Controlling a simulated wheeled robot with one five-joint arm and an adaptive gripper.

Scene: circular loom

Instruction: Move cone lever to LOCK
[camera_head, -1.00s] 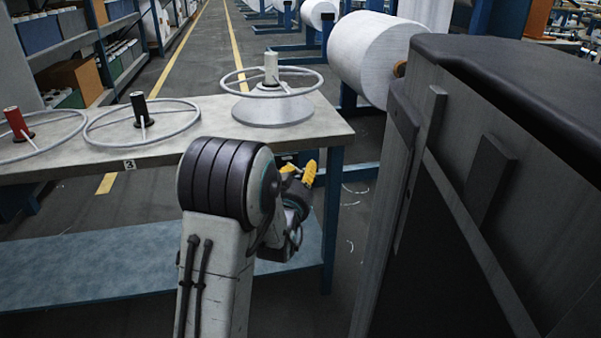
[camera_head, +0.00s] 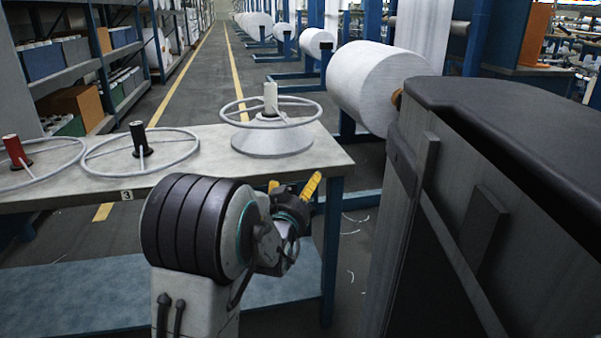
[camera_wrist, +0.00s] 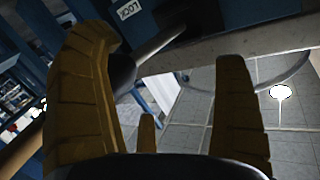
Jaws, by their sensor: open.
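In the wrist view a grey rod with a dark knob at its near end (camera_wrist: 121,72) looks like the cone lever; the knob is partly hidden beside the left finger. A white label reading LOCK (camera_wrist: 128,9) sits on a dark blue surface just above it. My gripper (camera_wrist: 165,50) is open, its yellow fingers wide apart, with the knob close to the left finger; I cannot tell whether they touch. In the head view my gripper (camera_head: 293,189) is in front of the table's right end, below the white cone (camera_head: 271,99) on its ringed stand. The lever cannot be made out there.
The grey table (camera_head: 190,158) carries the ringed stand, a black spool (camera_head: 139,136) and a red spool (camera_head: 14,150). A large dark cabinet (camera_head: 490,200) stands close on the right. White fabric rolls (camera_head: 375,85) stand behind. The aisle at the back is clear.

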